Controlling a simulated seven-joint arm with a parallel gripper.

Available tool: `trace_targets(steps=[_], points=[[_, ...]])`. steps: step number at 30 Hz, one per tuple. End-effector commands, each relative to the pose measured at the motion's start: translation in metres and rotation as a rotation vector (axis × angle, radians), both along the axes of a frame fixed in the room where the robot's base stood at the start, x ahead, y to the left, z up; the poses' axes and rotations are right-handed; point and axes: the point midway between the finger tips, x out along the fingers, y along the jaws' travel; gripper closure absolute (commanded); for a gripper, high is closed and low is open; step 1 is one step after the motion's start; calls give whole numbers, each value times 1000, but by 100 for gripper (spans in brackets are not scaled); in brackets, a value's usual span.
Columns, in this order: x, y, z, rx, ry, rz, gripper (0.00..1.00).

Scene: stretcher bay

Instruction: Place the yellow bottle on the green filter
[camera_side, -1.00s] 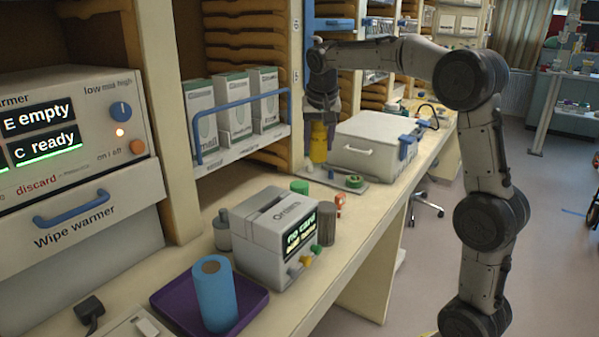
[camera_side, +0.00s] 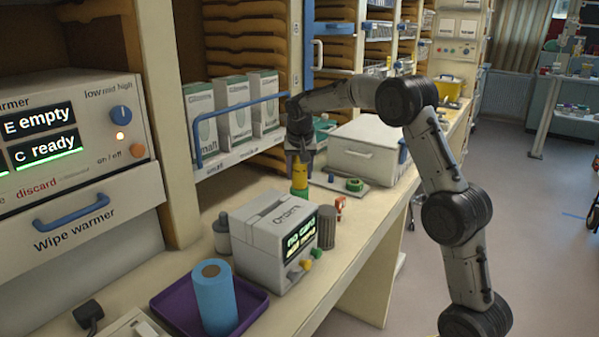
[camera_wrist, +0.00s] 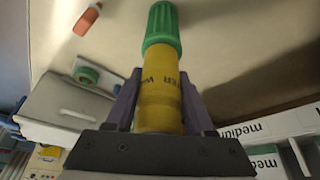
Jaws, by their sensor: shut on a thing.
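The yellow bottle (camera_side: 300,176) is held upright in my gripper (camera_side: 300,163) over the counter. In the wrist view the yellow bottle (camera_wrist: 159,100) sits between both fingers of my gripper (camera_wrist: 157,85), with dark lettering on its side. The green filter (camera_side: 299,192) stands on the counter directly under the bottle. In the wrist view the ribbed green filter (camera_wrist: 162,28) lines up with the bottle's far end. The two appear to meet, but I cannot tell whether they touch or a small gap is left.
A grey box with a display (camera_side: 272,240) stands in front. A small orange-red item (camera_side: 340,208) and a dark cylinder (camera_side: 326,227) are to the right. A green ring (camera_side: 354,185) lies on a flat plate behind, before a large white case (camera_side: 365,150). A purple tray (camera_side: 180,305) holds a blue roll.

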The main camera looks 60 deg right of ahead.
Motion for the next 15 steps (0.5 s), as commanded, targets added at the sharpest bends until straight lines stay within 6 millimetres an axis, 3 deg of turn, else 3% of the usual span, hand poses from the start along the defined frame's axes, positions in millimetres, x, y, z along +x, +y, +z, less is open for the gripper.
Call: trace_targets(steps=[11,12,15], points=[[0,0,-2,-2,-3,0,100],[0,0,-3,-1,-2,0,39],[0,0,-3,-1,-2,0,21]])
